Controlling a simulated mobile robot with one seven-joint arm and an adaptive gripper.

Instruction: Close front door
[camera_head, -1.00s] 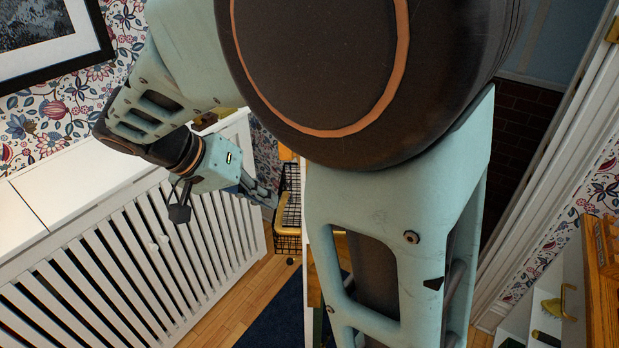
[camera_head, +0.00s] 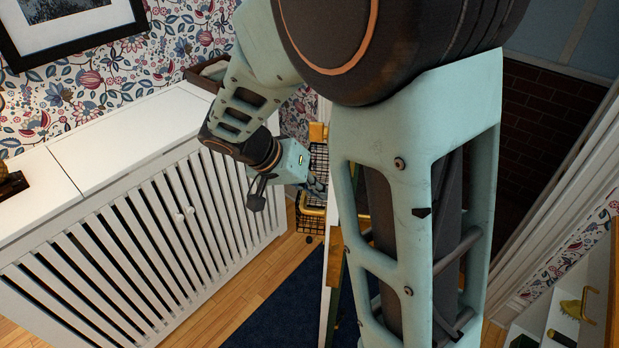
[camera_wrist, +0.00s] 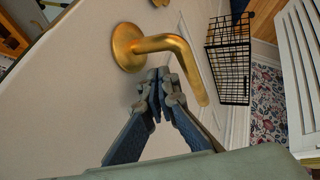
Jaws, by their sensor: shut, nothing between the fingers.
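The white front door stands open, seen nearly edge-on in the head view (camera_head: 346,205), partly hidden behind my arm. In the wrist view its pale face (camera_wrist: 75,85) fills the left and middle, with a brass lever handle (camera_wrist: 165,45) on it. My gripper (camera_wrist: 160,77) is shut and empty, its fingertips just below the lever near the door face; I cannot tell whether they touch. In the head view my gripper (camera_head: 317,186) is on the left side of the door, by the wire basket. The doorway's white frame (camera_head: 570,200) is at the right.
A white slatted cabinet (camera_head: 150,235) stands along the left wall. A black wire basket (camera_wrist: 230,60) is beyond the handle. A dark blue mat (camera_head: 275,315) lies on the wooden floor. White shelves (camera_head: 545,315) are at lower right. Dark brick (camera_head: 540,115) shows through the doorway.

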